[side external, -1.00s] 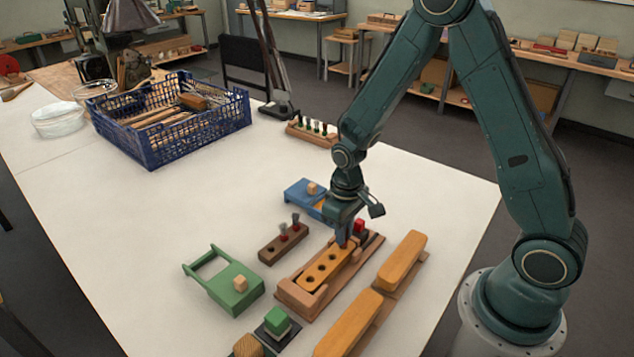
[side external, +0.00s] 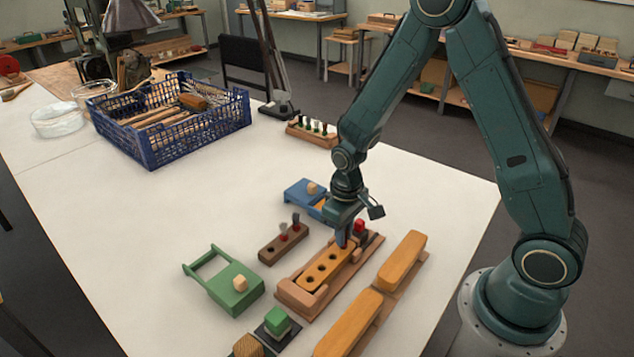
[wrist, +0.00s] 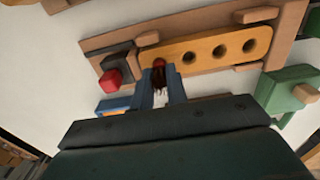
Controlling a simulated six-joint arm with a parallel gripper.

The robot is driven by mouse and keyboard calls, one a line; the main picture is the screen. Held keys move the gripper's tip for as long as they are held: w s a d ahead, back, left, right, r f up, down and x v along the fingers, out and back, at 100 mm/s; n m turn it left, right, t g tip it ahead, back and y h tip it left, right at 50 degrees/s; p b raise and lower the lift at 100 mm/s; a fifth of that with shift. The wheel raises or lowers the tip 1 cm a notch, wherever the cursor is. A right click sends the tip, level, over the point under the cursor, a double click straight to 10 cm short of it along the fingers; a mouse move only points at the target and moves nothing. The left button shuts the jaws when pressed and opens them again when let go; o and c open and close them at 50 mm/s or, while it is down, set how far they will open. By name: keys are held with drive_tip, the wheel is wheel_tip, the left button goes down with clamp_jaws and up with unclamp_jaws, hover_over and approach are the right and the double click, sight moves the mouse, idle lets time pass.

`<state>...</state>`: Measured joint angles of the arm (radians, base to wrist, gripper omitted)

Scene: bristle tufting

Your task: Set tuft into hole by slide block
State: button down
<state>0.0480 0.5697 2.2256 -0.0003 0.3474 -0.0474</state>
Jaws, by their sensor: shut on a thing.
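An orange block with a row of holes (side external: 325,273) lies in a wooden fixture (side external: 372,241). In the wrist view three open holes show in the orange block (wrist: 232,50). My gripper (side external: 342,240) is low over that end of the orange block. Its fingers (wrist: 160,90) are shut on a dark tuft with a red part (wrist: 159,73). The tuft's lower end and any hole under it are hidden.
A brown rack (side external: 270,256) with two tufts stands left of the fixture. A green holder (side external: 234,292), a blue holder (side external: 301,193) and long orange blocks (side external: 402,257) surround it. A blue crate (side external: 150,152) stands farther back. The table's left middle is clear.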

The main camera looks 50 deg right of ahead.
idle(0.3)
drive_tip(key=c, duration=0.9)
unclamp_jaws()
drive_tip(key=shift+r, duration=0.15)
drive_tip(key=shift+r, duration=3.35)
drive_tip(key=shift+r, duration=0.1)
